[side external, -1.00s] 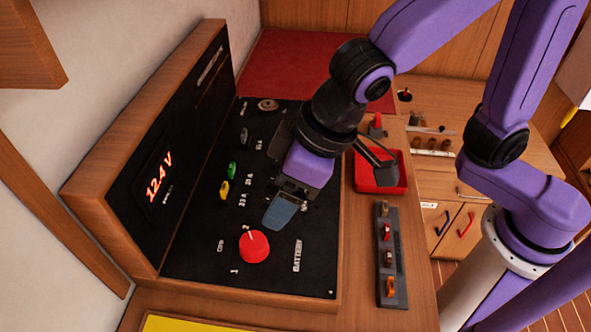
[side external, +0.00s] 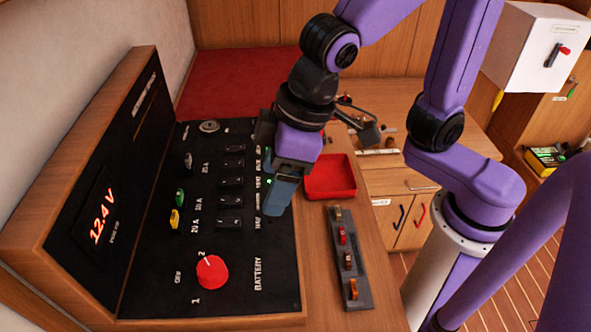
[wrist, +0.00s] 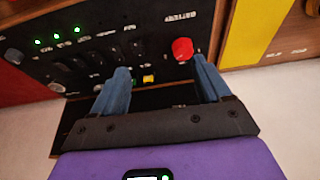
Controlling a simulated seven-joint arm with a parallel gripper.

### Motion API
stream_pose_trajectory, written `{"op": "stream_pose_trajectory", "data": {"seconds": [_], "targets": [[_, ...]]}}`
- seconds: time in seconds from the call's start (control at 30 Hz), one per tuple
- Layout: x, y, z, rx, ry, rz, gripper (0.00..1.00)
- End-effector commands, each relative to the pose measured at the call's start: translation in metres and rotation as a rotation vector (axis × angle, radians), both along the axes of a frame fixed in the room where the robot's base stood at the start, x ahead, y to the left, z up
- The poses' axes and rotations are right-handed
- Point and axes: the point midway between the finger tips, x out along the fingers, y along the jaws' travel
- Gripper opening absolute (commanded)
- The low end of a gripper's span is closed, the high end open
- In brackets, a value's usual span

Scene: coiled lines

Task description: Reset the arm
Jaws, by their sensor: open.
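My gripper (side external: 279,196) is above the right edge of the black switch panel (side external: 140,270) in the side view, beside a row of black rocker switches (side external: 230,202). Its blue fingers point down and appear clear of the panel. In the wrist view my gripper (wrist: 162,70) has its two fingers apart with nothing between them. The red battery knob (side external: 212,273) stands on the near part of the panel; it also shows in the wrist view (wrist: 182,49), beyond the right finger. The gripper and wrist hide part of the panel's right side.
A red tray (side external: 331,178) and a dark strip with several small coloured parts (side external: 347,255) lie right of the panel. An upright display (side external: 103,216) reading 12.4 V borders it on the left. A white box (side external: 538,50) hangs at the back right.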

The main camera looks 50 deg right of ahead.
Motion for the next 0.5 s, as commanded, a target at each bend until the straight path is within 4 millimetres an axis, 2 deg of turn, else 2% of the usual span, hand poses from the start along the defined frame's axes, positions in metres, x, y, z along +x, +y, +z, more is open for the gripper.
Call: {"op": "stream_pose_trajectory", "data": {"seconds": [0.03,0.2,0.4,0.5], "targets": [[-0.002,-0.022,-0.004,-0.025,0.009,0.017,0.77],[-0.021,-0.086,-0.018,-0.107,0.047,0.107,0.77],[-0.053,-0.153,-0.033,-0.183,0.103,0.213,0.77],[-0.069,-0.178,-0.039,-0.211,0.130,0.261,0.77]]}}
